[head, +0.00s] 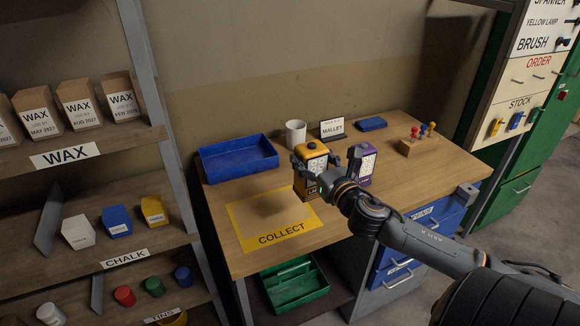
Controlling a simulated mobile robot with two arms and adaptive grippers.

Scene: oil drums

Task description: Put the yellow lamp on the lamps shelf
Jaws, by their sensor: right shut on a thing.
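No shelf labelled for lamps shows; the visible shelf labels read WAX, CHALK and TINS. My left gripper is not in view.
A rack post (160,110) stands left. A green crate (296,284) sits under the desk.

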